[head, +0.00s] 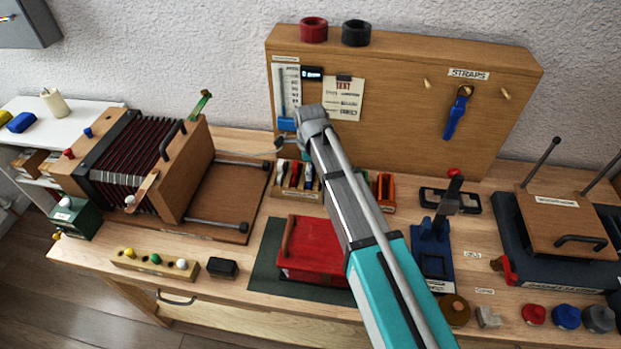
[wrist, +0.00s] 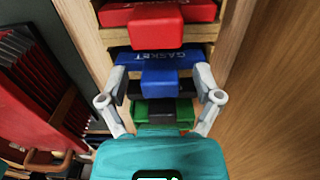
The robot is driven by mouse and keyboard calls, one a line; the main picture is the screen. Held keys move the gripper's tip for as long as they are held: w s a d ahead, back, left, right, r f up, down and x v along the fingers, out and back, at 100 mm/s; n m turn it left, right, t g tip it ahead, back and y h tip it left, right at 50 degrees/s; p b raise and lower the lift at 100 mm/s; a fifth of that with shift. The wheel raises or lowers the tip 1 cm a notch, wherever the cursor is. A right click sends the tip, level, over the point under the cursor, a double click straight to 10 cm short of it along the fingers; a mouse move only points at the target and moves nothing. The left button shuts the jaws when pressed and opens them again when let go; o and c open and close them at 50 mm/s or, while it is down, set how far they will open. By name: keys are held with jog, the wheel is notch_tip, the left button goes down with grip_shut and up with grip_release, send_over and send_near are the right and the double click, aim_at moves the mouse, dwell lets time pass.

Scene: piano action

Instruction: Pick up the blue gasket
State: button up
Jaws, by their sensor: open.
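In the wrist view the blue gasket (wrist: 145,57) lies in a slot of a wooden rack (wrist: 103,70). It has a wide part lettered GASKET and a blue block standing out towards me. My gripper (wrist: 160,78) is open, with one pale finger on each side of that block. There seems to be a gap on both sides, though contact is hard to judge.
In the wrist view a red piece (wrist: 155,24) sits above the blue gasket and a green one (wrist: 165,113) below it. A wooden panel rises on the right. In the head view a red box (head: 315,245), a bellows unit (head: 135,165) and an upright board (head: 395,130) surround my arm.

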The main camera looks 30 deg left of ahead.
grip_shut()
jog(key=shift+r, duration=0.2)
dwell(0.3)
notch_tip(320, 180, up, 10)
jog(key=p, duration=1)
jog(key=shift+f, duration=0.2)
dwell(0.5)
jog(key=shift+s, duration=0.15)
